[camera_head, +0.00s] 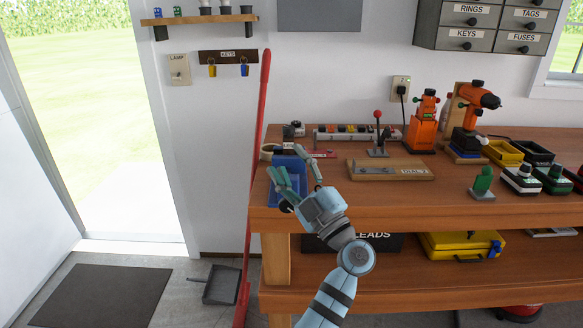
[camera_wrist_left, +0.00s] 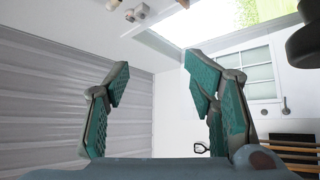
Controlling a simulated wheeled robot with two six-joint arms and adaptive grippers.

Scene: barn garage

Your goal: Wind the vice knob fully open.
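The workbench (camera_head: 400,200) holds a wooden board (camera_head: 390,174), a red-knobbed lever (camera_head: 378,135), an orange drill (camera_head: 478,97) and several trays. A yellow case (camera_head: 460,245) sits on the lower shelf. A red pole (camera_head: 257,150) stands left of the bench.

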